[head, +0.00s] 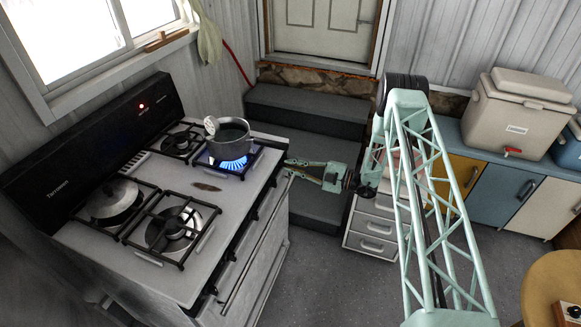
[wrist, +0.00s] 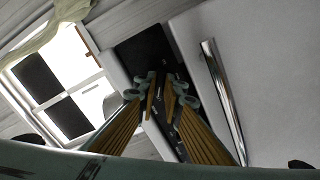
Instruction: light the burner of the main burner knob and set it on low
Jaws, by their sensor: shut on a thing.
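The stove (head: 190,225) stands at the left in the head view. My gripper (head: 287,168) reaches in from the right to the far end of the stove's front, level with the lit burner. In the wrist view my gripper (wrist: 165,88) has its fingertips close together at the dark front panel (wrist: 150,50). It is shut on a knob there. The knob is mostly hidden by the fingers, so its turn angle cannot be read.
The front burner (head: 174,230) is bare. The oven handle (head: 257,245) runs along the stove's front and shows beside my fingers in the wrist view (wrist: 216,95). Grey steps (head: 305,130) and white drawers (head: 373,228) stand behind.

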